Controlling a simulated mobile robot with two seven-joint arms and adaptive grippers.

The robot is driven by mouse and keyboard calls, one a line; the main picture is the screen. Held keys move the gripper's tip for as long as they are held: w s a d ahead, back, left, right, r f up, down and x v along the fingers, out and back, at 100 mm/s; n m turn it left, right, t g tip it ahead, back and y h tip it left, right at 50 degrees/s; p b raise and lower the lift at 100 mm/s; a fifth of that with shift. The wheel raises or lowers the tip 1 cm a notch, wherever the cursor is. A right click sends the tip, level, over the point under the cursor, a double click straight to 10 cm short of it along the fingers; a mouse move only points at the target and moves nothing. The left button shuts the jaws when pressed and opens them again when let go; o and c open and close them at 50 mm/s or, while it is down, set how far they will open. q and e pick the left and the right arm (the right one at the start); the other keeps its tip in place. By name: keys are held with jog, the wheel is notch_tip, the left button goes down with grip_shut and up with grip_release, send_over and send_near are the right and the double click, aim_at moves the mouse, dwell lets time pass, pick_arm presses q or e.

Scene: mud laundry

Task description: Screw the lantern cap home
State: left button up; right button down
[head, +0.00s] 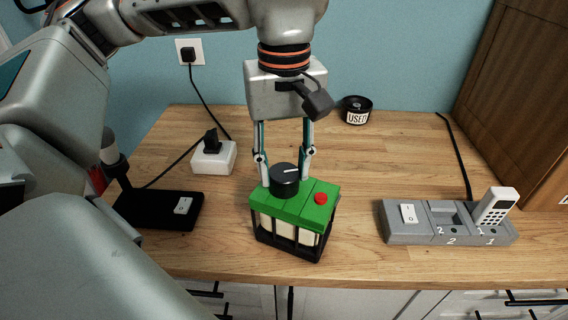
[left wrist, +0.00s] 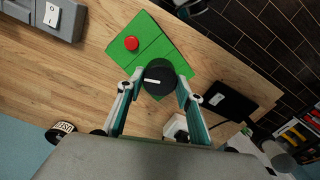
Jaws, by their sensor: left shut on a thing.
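The lantern (head: 290,235) stands upright on the wooden counter, with a green top (head: 312,207), cream panels behind black bars and a red button (head: 320,198). The round black cap (head: 284,180) with a white line sits on the green top. My left gripper (head: 284,178) comes down from above, its two fingers on either side of the cap, shut on it. In the left wrist view the cap (left wrist: 160,77) lies between the fingertips, on the green top (left wrist: 148,42). How deep the cap sits is hidden. My right gripper is not in view.
A grey dock (head: 445,232) with a switch and a white handset (head: 496,206) stands at right. A black pad (head: 160,212) and a white plug box (head: 213,158) are at left. A round tin marked USED (head: 357,110) is at the back. The counter around the lantern is clear.

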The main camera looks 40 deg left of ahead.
pick_arm(q)
jog(key=shift+c, duration=0.5)
jog(key=shift+m+p, duration=1)
jog(key=shift+m, duration=0.5)
jog(key=shift+p, duration=0.4)
jog(key=shift+m+p, duration=0.55)
jog(key=shift+m, duration=0.35)
jog(key=shift+m+p, duration=0.4)
jog(key=shift+m, duration=0.2)
